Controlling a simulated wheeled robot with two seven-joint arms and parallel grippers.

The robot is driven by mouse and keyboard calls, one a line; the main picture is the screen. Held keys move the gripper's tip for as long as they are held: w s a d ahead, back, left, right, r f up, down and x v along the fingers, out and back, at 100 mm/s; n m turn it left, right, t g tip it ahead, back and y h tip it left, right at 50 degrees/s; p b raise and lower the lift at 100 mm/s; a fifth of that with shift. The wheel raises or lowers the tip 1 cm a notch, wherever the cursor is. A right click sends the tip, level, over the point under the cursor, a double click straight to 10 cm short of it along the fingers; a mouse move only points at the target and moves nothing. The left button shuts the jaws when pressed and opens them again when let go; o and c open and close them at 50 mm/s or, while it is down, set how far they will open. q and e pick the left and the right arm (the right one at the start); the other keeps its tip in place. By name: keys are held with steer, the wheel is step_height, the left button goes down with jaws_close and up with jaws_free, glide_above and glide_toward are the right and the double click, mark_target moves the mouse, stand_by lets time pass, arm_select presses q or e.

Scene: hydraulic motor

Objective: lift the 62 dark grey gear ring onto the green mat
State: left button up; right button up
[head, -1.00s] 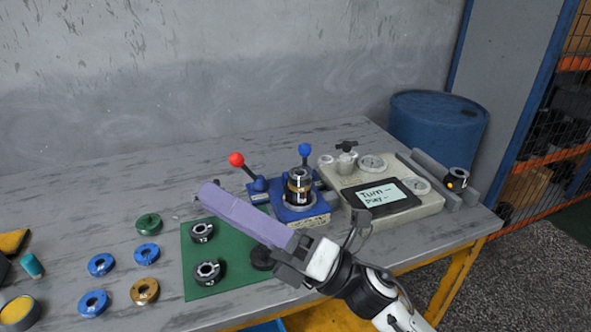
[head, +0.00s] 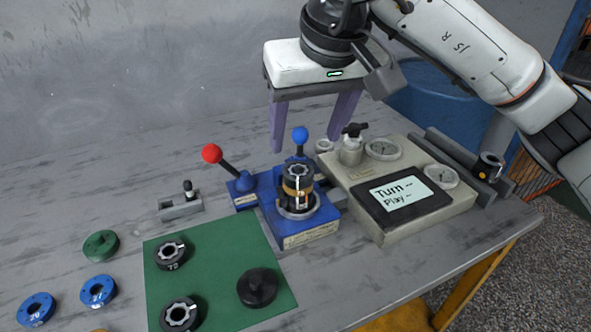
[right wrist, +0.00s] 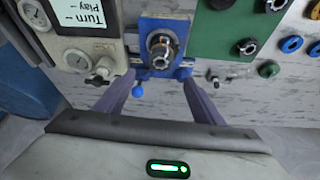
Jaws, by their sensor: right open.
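A dark ring (head: 298,172) tops a stack above a bronze-coloured band in the blue vise (head: 325,231); the stack also shows in the right wrist view (right wrist: 162,46). I cannot read a 62 on it. The green mat (head: 215,263) lies left of the vise. On it are a dark ring (head: 171,254) with a white mark, another dark ring (head: 180,314) and a black knobbed disc (head: 257,289). My right gripper (head: 308,140) is open and empty, its purple fingers pointing down above and behind the stack. My left gripper is not in view.
The vise has a red-knobbed lever (head: 212,154) and a blue-knobbed lever (head: 300,135). A beige gauge box (head: 400,226) with a screen stands right of it. A small grey clamp (head: 181,208) and blue rings (head: 98,290) lie left. Bare tabletop lies at the left back.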

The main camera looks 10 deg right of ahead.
mark_target(299, 168)
steer(key=x, duration=0.4)
steer(key=shift+s+f, duration=0.1)
steer(key=shift+s, duration=0.05)
steer(key=x, duration=0.5)
steer(key=shift+s, duration=0.1)
steer(key=shift+c, duration=0.6)
steer(key=c, duration=1.3)
steer(key=shift+o, duration=0.2)
steer(key=shift+r, duration=0.25)
arm_select(q)
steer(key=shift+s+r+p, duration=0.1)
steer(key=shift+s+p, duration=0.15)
steer(key=shift+p, duration=0.05)
arm_select(e)
step_height(299, 168, up, 9)
steer(key=shift+r, duration=0.25)
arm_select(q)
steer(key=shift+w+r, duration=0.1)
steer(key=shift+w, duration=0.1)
